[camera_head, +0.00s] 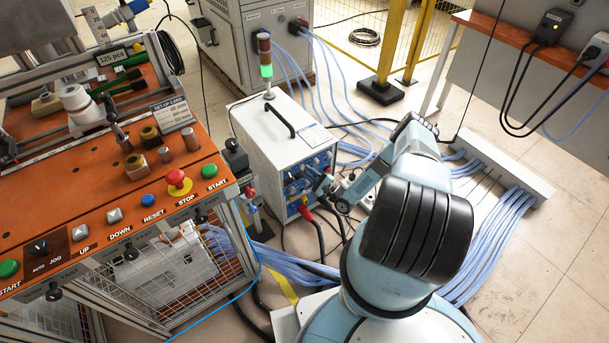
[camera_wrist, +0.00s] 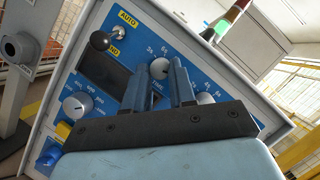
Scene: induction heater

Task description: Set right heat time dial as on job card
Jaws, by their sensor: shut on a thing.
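The heater is a white box (camera_head: 275,135) with a blue front panel, in the head view. The wrist view shows this blue panel (camera_wrist: 120,75) close up and tilted. A pale round dial (camera_wrist: 160,68) with second marks around it sits between the fingertips of my gripper (camera_wrist: 160,72), which is shut on it. Its pointer and setting cannot be read. A second pale dial (camera_wrist: 205,98) lies just right of the fingers, and a third (camera_wrist: 77,105) at lower left. In the head view my gripper (camera_head: 328,190) is at the panel. A set-up card (camera_head: 175,114) stands on the orange bench; its text is too small to read.
The panel also carries a black-knobbed lever (camera_wrist: 100,41) and a toggle (camera_wrist: 115,32) by the AUTO label. Blue hoses (camera_head: 340,110) and black cables run around the heater. The bench (camera_head: 110,190) with push buttons stands to the left.

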